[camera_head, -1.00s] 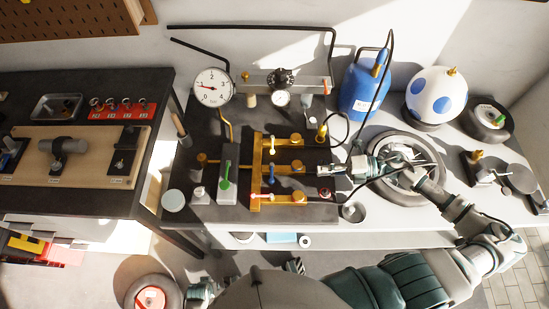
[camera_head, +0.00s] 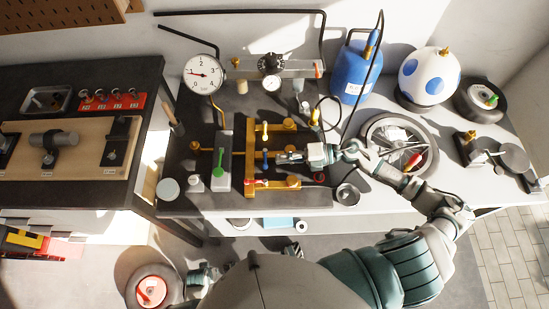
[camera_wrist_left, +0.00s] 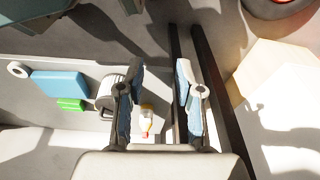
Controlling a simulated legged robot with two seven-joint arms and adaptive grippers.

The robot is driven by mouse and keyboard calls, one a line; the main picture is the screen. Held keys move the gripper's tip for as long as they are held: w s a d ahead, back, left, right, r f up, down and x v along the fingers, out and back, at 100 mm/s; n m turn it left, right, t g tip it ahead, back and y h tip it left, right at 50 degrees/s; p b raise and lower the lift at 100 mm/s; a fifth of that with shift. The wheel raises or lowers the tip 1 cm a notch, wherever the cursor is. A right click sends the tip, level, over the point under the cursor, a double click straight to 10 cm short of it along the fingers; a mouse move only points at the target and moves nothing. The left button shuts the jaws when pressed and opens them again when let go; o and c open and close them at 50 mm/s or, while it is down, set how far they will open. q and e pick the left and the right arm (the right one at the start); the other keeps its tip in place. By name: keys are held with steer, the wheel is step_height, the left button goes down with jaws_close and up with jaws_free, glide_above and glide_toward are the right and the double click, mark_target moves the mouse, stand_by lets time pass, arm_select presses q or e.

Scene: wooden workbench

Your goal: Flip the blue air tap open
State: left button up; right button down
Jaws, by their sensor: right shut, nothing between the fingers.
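The blue air tap (camera_head: 265,160) is the middle tap on the brass manifold (camera_head: 250,145). Its blue lever points up and down in the head view, across its branch pipe. My right gripper (camera_head: 281,158) is shut and empty. Its fingertips are just right of the blue lever, over the middle branch; I cannot tell whether they touch it. My left gripper (camera_wrist_left: 160,95) is open and empty in the left wrist view, with its fingers apart below the bench level.
A yellow tap (camera_head: 265,131) and a red tap (camera_head: 262,182) flank the blue one. A green lever (camera_head: 219,162) stands to the left. A gauge (camera_head: 203,74), a blue tank (camera_head: 353,73) and a wheel (camera_head: 429,141) are around. A black hose loops behind my right arm.

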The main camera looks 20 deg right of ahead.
steer(key=shift+x, duration=1.05)
arm_select(q)
steer(key=shift+s+d+f, duration=0.1)
steer(key=shift+s+f, duration=0.15)
steer(key=shift+f, duration=0.25)
arm_select(e)
steer(key=shift+a+f, duration=0.1)
steer(key=shift+a, duration=0.2)
steer(key=shift+a+p, duration=0.1)
steer(key=shift+p, duration=0.2)
steer(key=a+p, duration=0.1)
steer(key=p, duration=0.2)
steer(key=shift+s+a, duration=0.15)
steer(key=shift+s, duration=0.05)
arm_select(q)
steer(key=s+a+f, duration=0.1)
steer(key=s+f, duration=0.5)
steer(key=f, duration=0.1)
steer(key=shift+s+g, duration=0.15)
steer(key=shift+g, duration=0.15)
arm_select(e)
steer(key=shift+a, duration=0.15)
steer(key=v, duration=1.2)
steer(key=shift+f, duration=0.1)
